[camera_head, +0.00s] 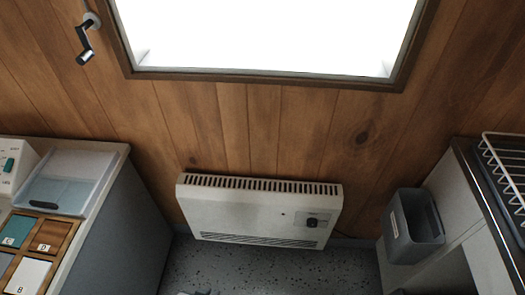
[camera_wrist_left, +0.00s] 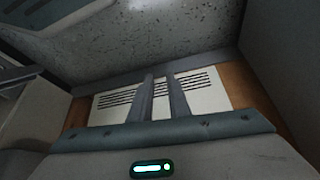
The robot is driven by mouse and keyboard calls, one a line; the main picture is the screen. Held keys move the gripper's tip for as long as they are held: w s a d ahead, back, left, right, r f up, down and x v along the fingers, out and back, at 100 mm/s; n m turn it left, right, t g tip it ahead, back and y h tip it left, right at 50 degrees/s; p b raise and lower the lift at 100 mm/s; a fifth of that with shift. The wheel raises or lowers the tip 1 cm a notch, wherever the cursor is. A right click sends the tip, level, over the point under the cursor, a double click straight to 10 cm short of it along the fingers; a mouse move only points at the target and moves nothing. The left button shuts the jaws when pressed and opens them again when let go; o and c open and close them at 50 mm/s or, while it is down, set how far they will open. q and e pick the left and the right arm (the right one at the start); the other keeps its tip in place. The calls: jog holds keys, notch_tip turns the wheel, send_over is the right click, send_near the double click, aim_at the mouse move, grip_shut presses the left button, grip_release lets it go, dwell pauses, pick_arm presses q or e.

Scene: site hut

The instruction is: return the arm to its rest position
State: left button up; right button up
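My left gripper (camera_wrist_left: 162,78) shows in the left wrist view. Its two grey fingers stand a little apart with nothing between them, and the white heater shows behind them. In the head view only a sliver of grey, likely this gripper, shows at the bottom edge (camera_head: 197,292); the rest of the left arm is out of the picture. I cannot make out my right gripper in either view.
A white wall heater (camera_head: 258,212) is under the bright window (camera_head: 270,35). At left, a counter (camera_head: 112,160) holds a clear tray (camera_head: 68,172) and a lettered wooden board (camera_head: 45,240). At right are a grey bin (camera_head: 412,225) and a wire rack (camera_head: 505,170). Speckled floor (camera_head: 270,270) lies between.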

pick_arm(q)
jog(key=s+d+f+t, duration=0.1)
jog(key=s+f, duration=0.2)
jog(key=f, duration=0.9)
jog(key=shift+s+d+t+h, duration=0.15)
jog(key=shift+d+t+h, duration=0.25)
jog(key=shift+r, duration=0.15)
pick_arm(e)
jog(key=shift+a+r, duration=0.1)
dwell(0.6)
